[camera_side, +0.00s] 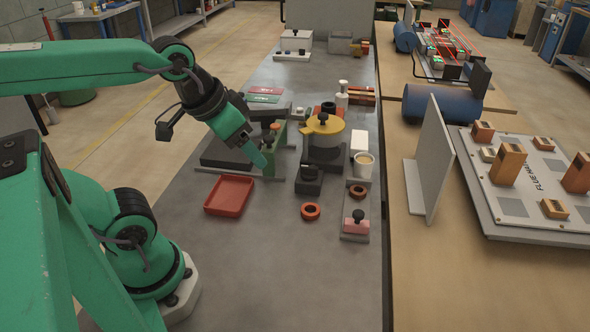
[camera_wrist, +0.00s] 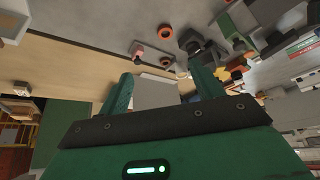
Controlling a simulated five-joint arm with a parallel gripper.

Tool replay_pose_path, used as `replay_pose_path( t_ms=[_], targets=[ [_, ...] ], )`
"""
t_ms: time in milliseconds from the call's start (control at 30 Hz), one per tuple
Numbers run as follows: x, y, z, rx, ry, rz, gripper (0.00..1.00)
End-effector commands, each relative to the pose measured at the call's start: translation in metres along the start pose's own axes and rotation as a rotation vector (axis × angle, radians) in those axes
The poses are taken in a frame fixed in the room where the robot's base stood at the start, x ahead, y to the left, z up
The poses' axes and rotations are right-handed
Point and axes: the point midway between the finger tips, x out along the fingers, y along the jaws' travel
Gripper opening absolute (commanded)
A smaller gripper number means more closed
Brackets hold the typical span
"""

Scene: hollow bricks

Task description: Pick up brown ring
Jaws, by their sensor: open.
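A brown ring (camera_side: 358,192) lies flat on a narrow grey plate, between a white cup and a pink block. It also shows in the wrist view (camera_wrist: 166,61), between my two fingers in the picture but farther off. A brighter orange-red ring (camera_side: 310,211) lies on the grey bench to its left, and in the wrist view (camera_wrist: 165,31) above the brown one. My gripper (camera_side: 264,160) hangs over the bench, above and left of both rings, beside a green upright. In the wrist view its two green fingers (camera_wrist: 163,74) stand apart with nothing between them.
A red tray (camera_side: 229,196) lies left of the rings. The pink block (camera_side: 355,224) with a dark knob is near the brown ring. A yellow-topped pot (camera_side: 323,127), the white cup (camera_side: 363,166) and a dark block (camera_side: 309,180) stand behind. The front bench is clear.

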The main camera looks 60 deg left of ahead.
Motion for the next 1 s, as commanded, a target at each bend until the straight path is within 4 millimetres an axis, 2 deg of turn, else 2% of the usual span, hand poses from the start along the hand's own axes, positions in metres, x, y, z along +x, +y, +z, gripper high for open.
replay_pose_path(
  t_ms=[167, 467, 767, 1000],
  targets=[
    [0.002, 0.0, -0.015, -0.022, -0.025, 0.0, 0.66],
    [0.017, 0.001, -0.059, -0.099, -0.099, -0.004, 0.66],
    [0.046, 0.003, -0.105, -0.181, -0.177, -0.015, 0.66],
    [0.08, 0.004, -0.138, -0.248, -0.237, -0.029, 0.66]
  ],
)
